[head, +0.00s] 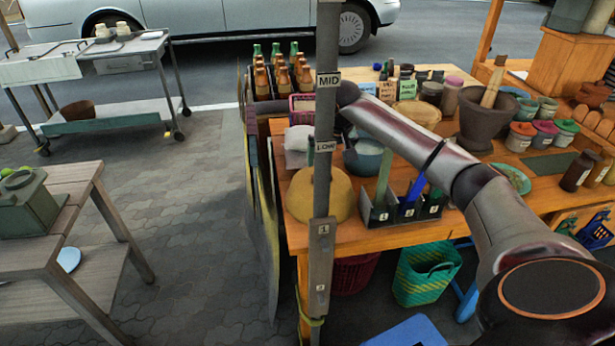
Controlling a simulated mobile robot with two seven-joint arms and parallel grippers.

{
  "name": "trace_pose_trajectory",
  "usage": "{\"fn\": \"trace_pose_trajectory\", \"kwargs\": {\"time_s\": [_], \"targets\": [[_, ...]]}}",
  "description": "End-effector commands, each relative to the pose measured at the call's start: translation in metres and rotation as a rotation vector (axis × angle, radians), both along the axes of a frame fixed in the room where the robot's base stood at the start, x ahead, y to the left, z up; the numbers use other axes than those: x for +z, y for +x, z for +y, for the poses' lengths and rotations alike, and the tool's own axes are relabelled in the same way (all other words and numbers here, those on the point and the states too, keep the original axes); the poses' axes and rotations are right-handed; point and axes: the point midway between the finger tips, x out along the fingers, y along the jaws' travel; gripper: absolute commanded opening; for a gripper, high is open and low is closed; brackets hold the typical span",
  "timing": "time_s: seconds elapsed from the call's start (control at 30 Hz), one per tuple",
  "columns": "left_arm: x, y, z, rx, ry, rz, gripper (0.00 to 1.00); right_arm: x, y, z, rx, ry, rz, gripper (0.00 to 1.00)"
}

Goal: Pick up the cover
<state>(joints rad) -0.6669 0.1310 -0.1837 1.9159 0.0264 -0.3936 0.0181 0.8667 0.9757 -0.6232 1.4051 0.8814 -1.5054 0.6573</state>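A yellow-tan dome (340,193), which looks like the cover, sits on the near left corner of the orange wooden table (375,239). A grey upright post in front hides its middle strip. My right arm comes in from the lower right and reaches over the table. Its far end is by the post, above and behind the dome, and I cannot see the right gripper. My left arm and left gripper are not in view.
The grey post (322,240) with labels stands before the table. A holder (405,212) with upright tools is right of the dome. A grey-blue bowl (366,160) stands behind it. Bottles (276,75), a mortar (485,118) and several jars crowd the table. Paving at left is open.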

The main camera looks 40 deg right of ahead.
Motion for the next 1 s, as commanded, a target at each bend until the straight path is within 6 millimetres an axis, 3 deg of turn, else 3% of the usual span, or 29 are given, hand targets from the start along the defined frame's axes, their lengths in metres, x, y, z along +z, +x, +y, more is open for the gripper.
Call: {"fn": "trace_pose_trajectory", "kwargs": {"time_s": [0.13, 0.5, 0.77, 1.0], "targets": [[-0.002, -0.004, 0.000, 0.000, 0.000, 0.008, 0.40, -0.002, 0.003, -0.002, -0.019, 0.014, 0.006, 1.00], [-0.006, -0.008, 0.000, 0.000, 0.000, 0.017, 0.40, -0.056, 0.024, -0.013, -0.016, 0.013, 0.003, 1.00], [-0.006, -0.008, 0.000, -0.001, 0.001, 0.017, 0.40, -0.067, 0.030, -0.017, -0.016, 0.012, 0.004, 1.00], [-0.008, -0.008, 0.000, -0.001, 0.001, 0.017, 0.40, -0.089, 0.044, -0.025, -0.016, 0.011, 0.003, 1.00]]}}
